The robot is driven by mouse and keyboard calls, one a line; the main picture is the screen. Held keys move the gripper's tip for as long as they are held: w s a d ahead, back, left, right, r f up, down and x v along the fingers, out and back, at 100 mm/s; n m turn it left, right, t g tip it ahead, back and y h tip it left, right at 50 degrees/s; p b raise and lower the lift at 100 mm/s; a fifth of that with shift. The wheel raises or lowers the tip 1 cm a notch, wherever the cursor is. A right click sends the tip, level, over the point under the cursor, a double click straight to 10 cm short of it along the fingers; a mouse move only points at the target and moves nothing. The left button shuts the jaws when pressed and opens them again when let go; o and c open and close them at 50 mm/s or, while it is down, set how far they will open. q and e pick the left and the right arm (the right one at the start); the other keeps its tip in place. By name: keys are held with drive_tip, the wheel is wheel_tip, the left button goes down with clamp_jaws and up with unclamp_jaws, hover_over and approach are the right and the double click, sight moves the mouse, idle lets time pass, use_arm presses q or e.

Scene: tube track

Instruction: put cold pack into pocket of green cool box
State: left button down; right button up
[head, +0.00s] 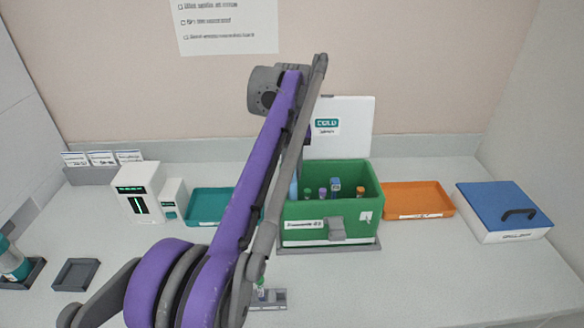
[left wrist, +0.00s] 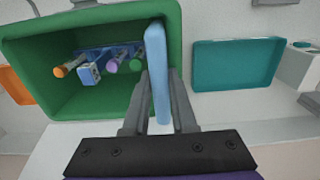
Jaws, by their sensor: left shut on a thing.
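The green cool box (head: 312,215) stands open on the bench, its white lid raised behind it. Several capped tubes stand in a rack inside. My left gripper (left wrist: 160,92) is shut on the light blue cold pack (left wrist: 157,60), a thin slab held on edge between the fingers. In the left wrist view the pack overlaps the box's side wall (left wrist: 172,25), beside the tube rack. In the head view a narrow strip of the pack (head: 293,189) shows at the box's left end. My arm hides most of the gripper there. I cannot tell how deep the pack sits. The pocket is not clearly visible.
A teal tray (head: 205,206) lies left of the box and an orange tray (head: 418,200) right of it. A blue-lidded white box (head: 505,212) stands far right. A white device (head: 140,192) stands left. The front right bench is clear.

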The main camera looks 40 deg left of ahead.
use_arm(q)
drive_tip(key=shift+f, duration=0.35)
idle(0.4)
drive_tip(key=shift+s+d+f+b, duration=0.1)
drive_tip(key=shift+d+f+b, duration=0.2)
drive_tip(key=shift+f, duration=0.1)
drive_tip(key=shift+s+d+f+b, duration=0.1)
drive_tip(key=shift+d+f+b, duration=0.05)
drive_tip(key=shift+f+b, duration=0.2)
drive_tip(key=shift+f, duration=0.1)
drive_tip(key=c, duration=1)
unclamp_jaws()
drive_tip(key=o, duration=0.4)
drive_tip(key=shift+w+d, duration=0.1)
drive_tip(key=shift+d, duration=0.05)
drive_tip(key=shift+c, duration=0.2)
drive_tip(key=r+p, duration=0.1)
drive_tip(key=r, duration=0.5)
drive_tip(key=r+p, duration=0.2)
drive_tip(key=r, duration=0.4)
drive_tip(key=shift+a+r, duration=0.2)
drive_tip(key=shift+r, duration=0.2)
